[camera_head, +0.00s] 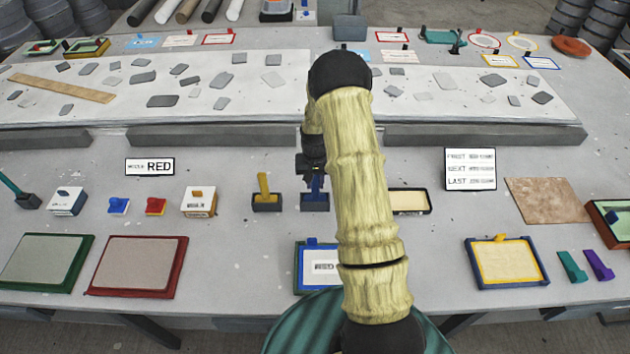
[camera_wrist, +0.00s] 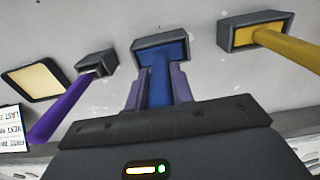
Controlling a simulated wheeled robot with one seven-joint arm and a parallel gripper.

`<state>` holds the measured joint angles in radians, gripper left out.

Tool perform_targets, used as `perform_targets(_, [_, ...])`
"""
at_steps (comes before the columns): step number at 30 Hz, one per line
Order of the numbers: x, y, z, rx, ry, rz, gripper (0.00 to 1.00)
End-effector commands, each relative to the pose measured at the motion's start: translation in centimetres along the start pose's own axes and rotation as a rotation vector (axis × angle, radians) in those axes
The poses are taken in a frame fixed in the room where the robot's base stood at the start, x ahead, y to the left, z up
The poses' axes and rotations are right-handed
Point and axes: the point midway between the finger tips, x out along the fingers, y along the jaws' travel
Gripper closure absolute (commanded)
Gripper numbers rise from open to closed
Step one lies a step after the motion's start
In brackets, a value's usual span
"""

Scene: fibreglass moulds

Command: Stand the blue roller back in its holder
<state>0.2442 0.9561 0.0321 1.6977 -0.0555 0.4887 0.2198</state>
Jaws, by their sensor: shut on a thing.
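The blue roller (camera_wrist: 160,80) is between the two fingers of my gripper (camera_wrist: 158,88), which is shut on its handle. In the wrist view its far end meets the mouth of a dark grey box holder (camera_wrist: 142,46), with blue showing inside. In the head view my gripper (camera_head: 313,178) is directly above this holder (camera_head: 314,206), and the blue handle (camera_head: 315,184) looks upright. I cannot tell whether the roller rests on the holder's floor. My forearm hides the area to the right of it.
A yellow roller (camera_head: 264,184) stands in its own holder (camera_head: 266,204) close on the left. A purple roller (camera_wrist: 62,108) stands in another holder (camera_wrist: 97,62) on the other side. A black-rimmed tray (camera_head: 410,201) lies beyond. A blue-framed card (camera_head: 303,268) lies in front.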

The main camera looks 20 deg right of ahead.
Motion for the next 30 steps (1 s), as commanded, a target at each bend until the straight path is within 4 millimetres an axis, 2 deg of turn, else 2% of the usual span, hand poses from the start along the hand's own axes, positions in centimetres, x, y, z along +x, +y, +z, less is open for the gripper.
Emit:
perform_targets(19, [0.17,-0.06,-0.02,0.000,0.001,0.000,1.00])
perform_targets(20, [0.17,-0.06,-0.02,0.000,0.001,0.000,0.75])
perform_targets(23, [0.17,-0.05,-0.02,0.000,0.001,0.000,0.55])
perform_targets(24, [0.17,-0.05,-0.02,0.000,0.001,0.000,0.51])
perform_targets(30, [0.19,-0.04,0.00,0.000,0.000,0.000,0.51])
